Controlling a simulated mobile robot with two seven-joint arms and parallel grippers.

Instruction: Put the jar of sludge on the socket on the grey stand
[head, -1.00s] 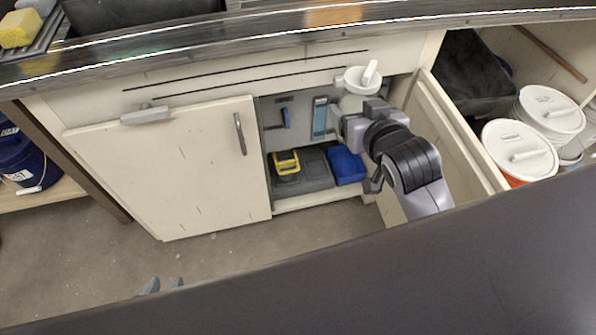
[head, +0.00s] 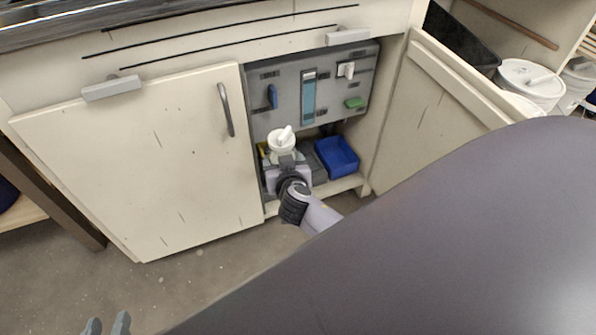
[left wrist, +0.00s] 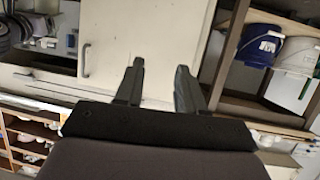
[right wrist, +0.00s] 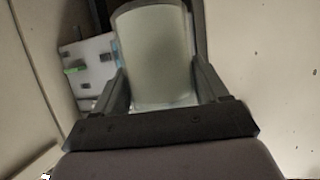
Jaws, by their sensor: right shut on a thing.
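The jar (head: 281,140) has a white lid with a knob, and my right gripper (head: 287,160) is shut on its pale body. In the right wrist view the jar body (right wrist: 155,55) sits between the two fingers. It is inside the open cabinet, above the grey block (head: 318,172) on the cabinet floor, which may be the stand. The jar and gripper hide most of that block, and I cannot make out a socket. My left gripper (head: 107,326) is open and empty, low at the left. Its spread fingers also show in the left wrist view (left wrist: 158,85).
A blue bin (head: 337,156) stands right of the jar. Part of something yellow (head: 262,149) shows behind the jar. A grey panel (head: 290,88) with coloured pieces forms the back. The cabinet doors (head: 150,165) stand to either side. Lidded white buckets (head: 530,82) are far right.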

